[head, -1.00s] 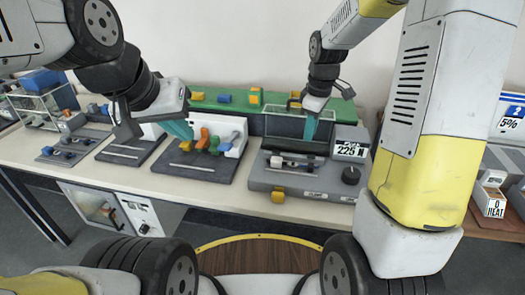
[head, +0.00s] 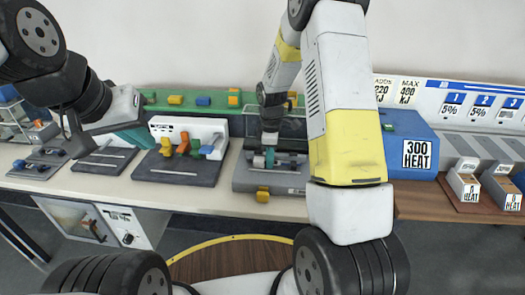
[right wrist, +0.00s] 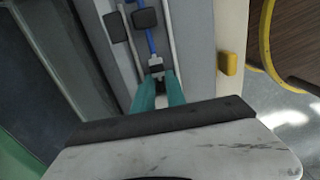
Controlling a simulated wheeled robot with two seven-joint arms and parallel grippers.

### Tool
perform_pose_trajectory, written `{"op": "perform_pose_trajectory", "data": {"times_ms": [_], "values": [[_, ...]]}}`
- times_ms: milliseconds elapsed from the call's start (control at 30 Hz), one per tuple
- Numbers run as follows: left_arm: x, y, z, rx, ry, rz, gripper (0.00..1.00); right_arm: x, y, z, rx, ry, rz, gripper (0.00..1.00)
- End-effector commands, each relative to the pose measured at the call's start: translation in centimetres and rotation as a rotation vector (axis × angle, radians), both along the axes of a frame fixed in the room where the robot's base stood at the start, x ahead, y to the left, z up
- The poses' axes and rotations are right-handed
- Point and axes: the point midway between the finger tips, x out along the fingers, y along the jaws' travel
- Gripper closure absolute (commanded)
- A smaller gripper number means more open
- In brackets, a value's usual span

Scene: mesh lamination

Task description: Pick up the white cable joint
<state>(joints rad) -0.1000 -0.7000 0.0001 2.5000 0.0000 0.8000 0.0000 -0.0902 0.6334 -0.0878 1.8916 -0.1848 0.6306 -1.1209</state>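The white cable joint (right wrist: 156,69) shows in the right wrist view at the end of a blue cable, in a channel of the grey test machine (head: 240,178). My right gripper (head: 268,158) reaches down over this machine in the head view. In the right wrist view its teal fingertips (right wrist: 161,80) lie on either side of the joint, close to it. Whether they grip it I cannot tell. My left gripper (head: 138,140) hangs by the fixture with orange and green parts (head: 178,175); its fingers overlap in view and no held object shows.
A green strip (head: 160,103) with small coloured blocks runs along the back. A blue heat box (head: 408,140) stands right of the machine, with small heat boxes (head: 463,183) beyond. A yellow tab (head: 263,193) juts from the machine's front.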

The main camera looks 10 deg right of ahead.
Motion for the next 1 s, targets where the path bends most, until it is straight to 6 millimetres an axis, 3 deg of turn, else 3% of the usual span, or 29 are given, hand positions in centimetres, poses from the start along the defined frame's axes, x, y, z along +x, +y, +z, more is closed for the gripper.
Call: {"op": "perform_pose_trajectory", "data": {"times_ms": [200, 233, 300, 333, 767, 1000], "values": [[0.0, 0.0, 0.0, 0.0, 0.0, 0.0, 1.0, 0.0, 0.0, -0.1, 0.001, -0.001, 0.0, 0.84], [0.0, 0.0, 0.0, 0.0, 0.0, 0.0, 1.0, 0.0, 0.0, -0.1, 0.001, -0.001, 0.0, 0.86], [0.0, 0.0, 0.0, 0.0, 0.0, 0.0, 1.0, 0.0, 0.0, -0.1, 0.001, -0.001, 0.0, 0.99], [0.0, 0.0, 0.0, 0.0, 0.0, 0.0, 1.0, 0.0, 0.0, -0.1, 0.001, -0.001, 0.0, 1.0], [0.0, 0.0, 0.0, 0.0, 0.0, 0.0, 1.0, 0.0, 0.0, 0.1, 0.001, -0.001, 0.0, 1.0], [0.0, 0.0, 0.0, 0.0, 0.0, 0.0, 1.0, 0.1, 0.0, 2.0, 0.001, -0.004, 0.001, 1.0]]}}
